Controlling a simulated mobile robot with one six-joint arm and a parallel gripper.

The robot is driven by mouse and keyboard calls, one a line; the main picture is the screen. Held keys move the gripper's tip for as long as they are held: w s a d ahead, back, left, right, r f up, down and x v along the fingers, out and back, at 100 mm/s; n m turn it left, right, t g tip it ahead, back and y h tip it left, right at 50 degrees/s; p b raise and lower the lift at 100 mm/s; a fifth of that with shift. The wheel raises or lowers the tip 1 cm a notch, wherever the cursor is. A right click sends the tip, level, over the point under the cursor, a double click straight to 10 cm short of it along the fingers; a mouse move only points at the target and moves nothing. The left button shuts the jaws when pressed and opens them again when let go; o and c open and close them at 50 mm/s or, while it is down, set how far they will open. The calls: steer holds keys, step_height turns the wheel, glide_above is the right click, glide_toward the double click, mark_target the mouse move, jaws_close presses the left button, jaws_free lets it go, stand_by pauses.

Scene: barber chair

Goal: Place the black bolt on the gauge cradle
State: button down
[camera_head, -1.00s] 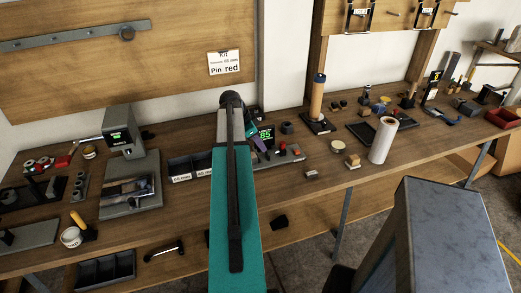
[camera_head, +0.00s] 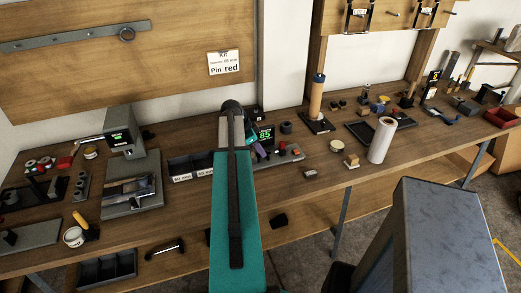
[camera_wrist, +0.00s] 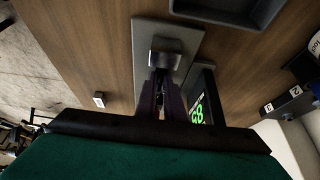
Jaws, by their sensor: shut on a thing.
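My gripper (camera_wrist: 160,88) points down at the gauge base in the wrist view. Its dark fingers are shut on a dark thing, taken to be the black bolt, which is mostly hidden between them. The gauge's grey base plate (camera_wrist: 151,29) lies below, with a grey block (camera_wrist: 166,45) just beyond the fingertips. I cannot tell whether the bolt touches the cradle. The gauge display (camera_wrist: 200,108) stands close beside the fingers, with green digits. In the head view the gauge base (camera_head: 291,157) and display (camera_head: 265,137) show partly behind my arm, which hides most of the gripper.
Dark bins (camera_head: 190,166) stand left of the gauge, and a grey measuring stand (camera_head: 124,138) is further left. A white roll (camera_head: 382,140) and small blocks stand to the right. A small block (camera_wrist: 99,99) lies near the bench's front edge. Bare wood surrounds it.

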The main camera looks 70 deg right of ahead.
steer(key=shift+f, duration=0.2)
steer(key=c, duration=1.9)
jaws_free()
steer(key=shift+o, duration=0.2)
steer(key=shift+r, duration=0.3)
steer(key=b+v, duration=0.2)
steer(key=v, duration=0.9)
steer(key=shift+w+a+r, duration=0.15)
steer(key=shift+w+r, duration=0.05)
steer(key=shift+r, duration=0.1)
